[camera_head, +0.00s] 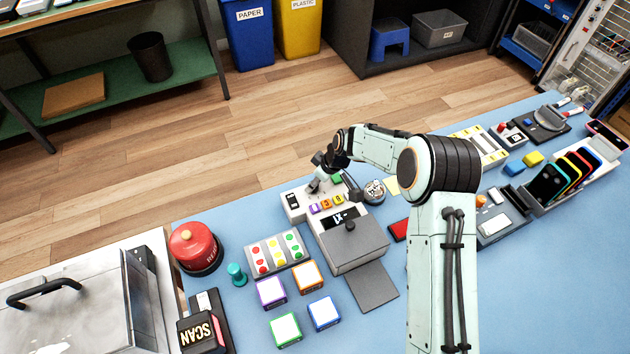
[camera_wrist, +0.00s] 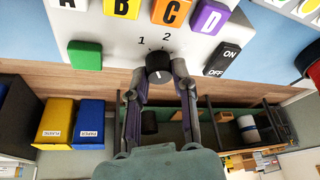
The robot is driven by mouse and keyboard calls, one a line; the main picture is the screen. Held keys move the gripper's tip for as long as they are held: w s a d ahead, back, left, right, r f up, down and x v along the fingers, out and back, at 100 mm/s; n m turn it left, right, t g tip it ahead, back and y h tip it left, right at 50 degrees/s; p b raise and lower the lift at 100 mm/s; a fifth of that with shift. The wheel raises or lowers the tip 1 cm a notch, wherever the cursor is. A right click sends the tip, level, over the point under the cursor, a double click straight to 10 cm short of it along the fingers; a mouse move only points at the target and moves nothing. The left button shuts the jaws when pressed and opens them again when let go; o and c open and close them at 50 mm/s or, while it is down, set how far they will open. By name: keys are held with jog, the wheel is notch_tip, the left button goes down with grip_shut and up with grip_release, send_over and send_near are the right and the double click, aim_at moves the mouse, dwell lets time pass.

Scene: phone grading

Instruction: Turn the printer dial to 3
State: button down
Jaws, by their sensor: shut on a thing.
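The printer (camera_head: 352,250) stands on the blue table, with a white control panel along its far side. In the wrist view, the dark round dial (camera_wrist: 158,60) sits on the white panel, with the printed marks 1 and 2 beside it. I cannot see a 3, and the dial's pointer direction is unclear. My gripper (camera_wrist: 159,72) has a finger on either side of the dial and is shut on it. In the head view my gripper (camera_head: 318,177) is at the panel's far edge; its fingertips and the dial are hard to make out there.
Lettered buttons A to D, including an orange C (camera_wrist: 173,13), and an ON/OFF switch (camera_wrist: 222,58) lie close to the dial. A green button (camera_wrist: 85,55) is on the other side. A tray of coloured buttons (camera_head: 276,252) and several coloured blocks stand near the printer.

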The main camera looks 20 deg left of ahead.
jog(key=m+t, duration=0.1)
jog(key=m, duration=0.2)
jog(key=m+t+h, duration=0.1)
jog(key=m, duration=0.3)
jog(key=shift+s+a+h, duration=0.1)
jog(key=shift+h, duration=0.2)
jog(key=m+t+h, duration=0.1)
jog(key=m, duration=0.3)
jog(key=shift+m+h, duration=0.9)
jog(key=shift+m, duration=1.2)
jog(key=c, duration=0.9)
grip_release()
